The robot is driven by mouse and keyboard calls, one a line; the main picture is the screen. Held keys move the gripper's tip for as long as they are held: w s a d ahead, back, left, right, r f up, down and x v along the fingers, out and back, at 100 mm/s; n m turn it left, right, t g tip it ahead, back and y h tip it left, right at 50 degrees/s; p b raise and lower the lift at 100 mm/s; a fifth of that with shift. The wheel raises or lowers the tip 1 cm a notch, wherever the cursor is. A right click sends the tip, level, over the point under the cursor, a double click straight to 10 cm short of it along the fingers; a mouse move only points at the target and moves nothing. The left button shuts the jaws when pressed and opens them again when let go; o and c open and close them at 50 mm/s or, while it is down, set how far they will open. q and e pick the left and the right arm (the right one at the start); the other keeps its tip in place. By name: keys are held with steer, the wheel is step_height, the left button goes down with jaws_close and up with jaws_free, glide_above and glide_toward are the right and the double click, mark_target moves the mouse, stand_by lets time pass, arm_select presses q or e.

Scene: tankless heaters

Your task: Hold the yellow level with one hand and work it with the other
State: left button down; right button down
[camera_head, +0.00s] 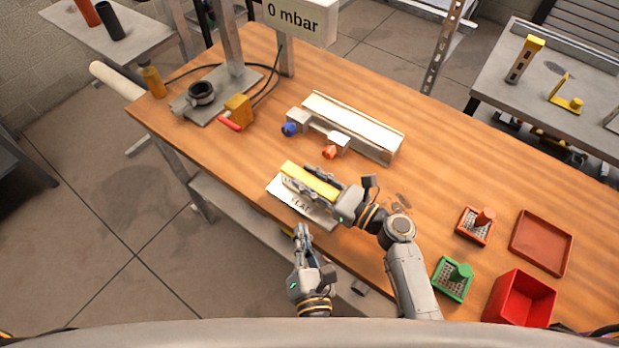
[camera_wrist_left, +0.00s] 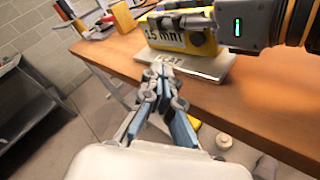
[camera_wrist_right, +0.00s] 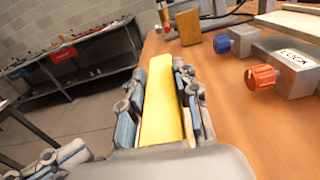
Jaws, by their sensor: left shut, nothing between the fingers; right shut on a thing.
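The yellow level (camera_head: 310,181) lies along the grey-white plate (camera_head: 288,202) near the front edge of the wooden table. My right gripper (camera_head: 312,182) is shut on the level, with a finger along each side; the level's yellow top fills the space between the fingers (camera_wrist_right: 163,105) in the right wrist view. In the left wrist view the level's side (camera_wrist_left: 185,40) shows the text "1.5 mm". My left gripper (camera_head: 301,234) is shut and empty, in front of the table edge and apart from the level. Whether the level touches the plate is hard to tell.
A bracket with a blue knob (camera_head: 290,129) and an orange knob (camera_head: 330,152) sits behind the level. A stand with a yellow block (camera_head: 238,107) and red handle is at back left. Red and green trays and a red bin (camera_head: 520,298) stand at right.

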mark_target(320, 219)
arm_select(q)
steer(key=shift+w+d, duration=0.7)
steer(key=shift+w, duration=0.3)
steer(key=shift+w+d, duration=0.7)
steer(key=shift+w, duration=0.25)
steer(key=shift+w+d, duration=0.25)
steer(key=shift+w, duration=0.1)
steer(key=shift+w+d+r, duration=0.15)
steer(key=shift+w+d, duration=0.2)
steer(key=shift+w, duration=0.3)
stand_by(0.7)
stand_by(0.3)
steer(key=shift+s+a+r, duration=0.15)
steer(key=shift+s+r, duration=0.1)
steer(key=shift+s, duration=0.1)
steer(key=shift+s+r, duration=0.1)
steer(key=shift+s, duration=0.45)
steer(key=shift+s+a, duration=0.95)
steer(key=shift+s, duration=0.2)
steer(key=shift+s+a, duration=0.95)
steer(key=shift+s, duration=0.2)
